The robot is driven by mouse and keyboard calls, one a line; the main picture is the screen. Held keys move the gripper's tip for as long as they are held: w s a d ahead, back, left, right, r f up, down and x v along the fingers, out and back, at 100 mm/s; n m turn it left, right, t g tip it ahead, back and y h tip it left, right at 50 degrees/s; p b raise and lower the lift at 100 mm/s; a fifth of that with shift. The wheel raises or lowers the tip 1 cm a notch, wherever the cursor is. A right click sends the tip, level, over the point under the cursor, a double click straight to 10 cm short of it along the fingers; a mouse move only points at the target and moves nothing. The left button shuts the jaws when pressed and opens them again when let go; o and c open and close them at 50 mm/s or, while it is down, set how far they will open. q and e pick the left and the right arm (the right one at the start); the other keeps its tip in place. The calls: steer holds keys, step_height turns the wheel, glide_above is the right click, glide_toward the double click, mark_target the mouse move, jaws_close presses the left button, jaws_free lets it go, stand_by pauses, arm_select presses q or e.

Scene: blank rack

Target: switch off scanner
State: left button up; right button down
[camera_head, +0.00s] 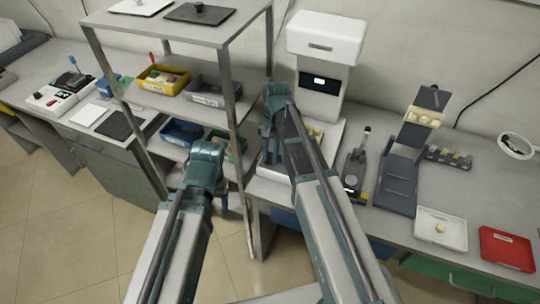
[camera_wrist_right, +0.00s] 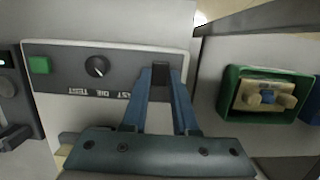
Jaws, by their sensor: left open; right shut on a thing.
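A tall white machine with a small dark screen (camera_head: 325,85), likely the scanner, stands at the back behind my right arm. My right gripper (camera_head: 270,160) is at its left side, partly hidden by its own arm. In the right wrist view, a grey panel (camera_wrist_right: 70,75) with a green button (camera_wrist_right: 40,65), a black knob (camera_wrist_right: 97,66) and upside-down lettering faces me. My right gripper (camera_wrist_right: 160,85) is shut there, its fingertips around a small dark switch-like part (camera_wrist_right: 160,72) at the panel's edge. My left gripper (camera_head: 222,202) is open and empty in front of the shelf rack.
A metal rack (camera_head: 235,95) with yellow, grey, blue and green bins stands left of my right gripper. A green bin (camera_wrist_right: 262,95) is close at right in the wrist view. A dark stand (camera_head: 400,170), a white tray (camera_head: 440,228) and a red box (camera_head: 507,248) occupy the right bench.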

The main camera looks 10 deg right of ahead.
steer(key=c, duration=0.7)
jaws_free()
steer(key=shift+r, duration=0.1)
steer(key=p+v, duration=1.3)
steer(key=shift+r+p, duration=0.3)
steer(key=s+a+n+h, duration=0.1)
steer(key=s+a+n, duration=0.2)
steer(key=s, duration=0.2)
steer(key=s+a+f+n+t+b, duration=0.1)
steer(key=s+a+n, duration=0.2)
steer(key=s, duration=0.3)
steer(key=s+a+f+n+h+b, duration=0.1)
steer(key=s+a+n, duration=0.2)
steer(key=s, duration=0.3)
steer(key=shift+s+a+f+n+t+h, duration=0.1)
steer(key=shift+n+t+h, duration=0.1)
steer(key=shift+n, duration=0.2)
steer(key=shift+s+a+n+t+h, duration=0.1)
steer(key=shift+a+n+t, duration=0.1)
steer(key=shift+n, duration=0.2)
